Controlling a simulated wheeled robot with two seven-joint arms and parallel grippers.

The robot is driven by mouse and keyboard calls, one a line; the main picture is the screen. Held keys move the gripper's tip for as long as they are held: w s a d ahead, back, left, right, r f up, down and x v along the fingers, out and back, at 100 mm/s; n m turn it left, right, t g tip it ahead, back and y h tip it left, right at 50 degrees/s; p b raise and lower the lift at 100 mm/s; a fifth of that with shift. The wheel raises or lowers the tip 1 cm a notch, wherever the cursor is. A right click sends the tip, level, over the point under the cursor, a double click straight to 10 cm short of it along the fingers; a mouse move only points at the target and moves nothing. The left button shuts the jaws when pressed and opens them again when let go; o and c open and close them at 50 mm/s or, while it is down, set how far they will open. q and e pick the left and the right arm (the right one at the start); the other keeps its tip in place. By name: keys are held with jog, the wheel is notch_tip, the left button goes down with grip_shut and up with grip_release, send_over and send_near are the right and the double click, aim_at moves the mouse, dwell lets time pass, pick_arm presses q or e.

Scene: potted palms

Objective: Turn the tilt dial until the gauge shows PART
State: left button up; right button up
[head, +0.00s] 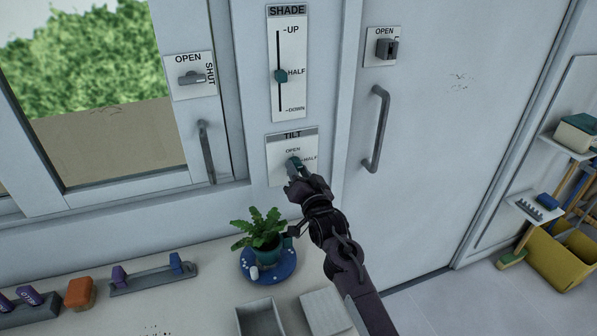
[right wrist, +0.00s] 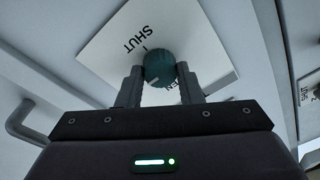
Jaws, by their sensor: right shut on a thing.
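The teal tilt dial (head: 294,161) sits on the white TILT plate (head: 278,175) on the wall between window and door. In the head view OPEN and HALF can be read on the plate; its lower part is partly hidden by my right gripper (head: 296,172). In the right wrist view the fingers stand on either side of the dial (right wrist: 158,66), shut on it. SHUT shows there above the dial, and OPEN is partly hidden by a finger. I cannot tell the dial's exact setting. No gauge reading PART can be made out. My left gripper is not in view.
Above is the SHADE slider (head: 280,76), at HALF. A door handle (head: 376,130) is to the right, a window handle (head: 206,152) to the left. A potted plant (head: 264,240) on a blue saucer (head: 287,268) stands below, close to my right arm.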

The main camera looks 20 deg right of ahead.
jog(key=o, duration=1)
jog(key=shift+s, duration=0.1)
jog(key=shift+s+f, duration=0.15)
jog(key=shift+s, duration=0.1)
jog(key=s, duration=0.2)
jog(key=s+b, duration=0.1)
jog(key=s, duration=0.4)
jog(key=shift+d+f, duration=0.15)
jog(key=shift+f, duration=0.1)
jog(key=shift+s, duration=0.1)
